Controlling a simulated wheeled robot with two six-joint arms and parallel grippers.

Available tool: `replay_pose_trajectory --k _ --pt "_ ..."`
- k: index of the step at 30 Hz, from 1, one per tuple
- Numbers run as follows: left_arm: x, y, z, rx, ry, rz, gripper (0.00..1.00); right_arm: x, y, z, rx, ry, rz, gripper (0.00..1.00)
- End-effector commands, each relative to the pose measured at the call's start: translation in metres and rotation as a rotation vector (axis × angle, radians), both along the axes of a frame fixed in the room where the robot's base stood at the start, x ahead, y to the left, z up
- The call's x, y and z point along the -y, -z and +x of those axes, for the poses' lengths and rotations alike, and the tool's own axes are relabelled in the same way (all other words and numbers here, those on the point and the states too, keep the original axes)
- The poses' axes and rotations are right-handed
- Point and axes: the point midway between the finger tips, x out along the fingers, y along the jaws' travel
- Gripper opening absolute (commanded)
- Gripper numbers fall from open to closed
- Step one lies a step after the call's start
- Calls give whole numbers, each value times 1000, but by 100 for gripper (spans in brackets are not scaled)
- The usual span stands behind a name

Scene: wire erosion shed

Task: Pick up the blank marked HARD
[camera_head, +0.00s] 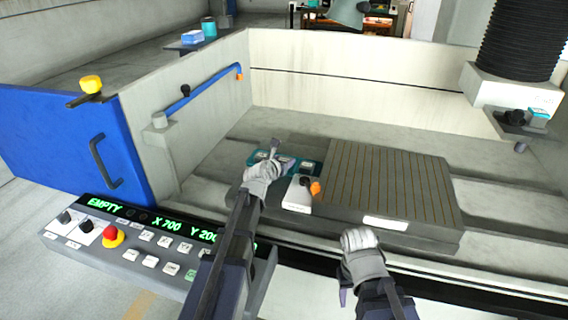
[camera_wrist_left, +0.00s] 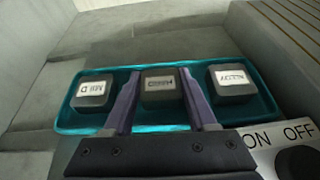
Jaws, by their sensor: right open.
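A teal tray (camera_wrist_left: 66,118) holds three dark grey blanks with white labels. The middle blank (camera_wrist_left: 164,88) carries a label that appears to read HARD, upside down. The left blank (camera_wrist_left: 91,90) appears to read MILD and the right blank (camera_wrist_left: 231,82) ALLOY. My left gripper (camera_wrist_left: 160,72) has one finger on each side of the middle blank, very near its sides; whether they press on it is unclear. In the head view my left gripper (camera_head: 275,150) covers part of the tray (camera_head: 254,160). My right gripper (camera_head: 359,238) is open and apart from the tray, at the front edge.
A white switch box (camera_head: 298,195) with ON and OFF markings and an orange part stands just right of the tray. A grooved plate (camera_head: 385,185) lies farther right. A control panel (camera_head: 150,240) is at front left. The blue door (camera_head: 75,145) stands at left.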

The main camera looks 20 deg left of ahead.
Motion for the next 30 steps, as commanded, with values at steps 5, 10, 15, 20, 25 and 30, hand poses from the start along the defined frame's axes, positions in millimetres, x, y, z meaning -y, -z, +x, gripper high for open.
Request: replay_pose_trajectory --k 5,10,15,20,25,30 --pt "0 0 0 0 0 0 19 0 0 0 0 0 0 50" --pt "0 0 0 0 0 0 0 0 0 0 0 0 0 50" --pt "0 0 0 -1 0 0 0 0 0 0 0 0 0 50" --pt "0 0 0 1 -1 0 0 0 0 0 0 0 0 50" --pt "0 -1 0 0 -1 0 0 0 -1 0 0 0 0 50" --pt "0 -9 0 1 -1 0 0 0 -9 0 0 0 0 50"
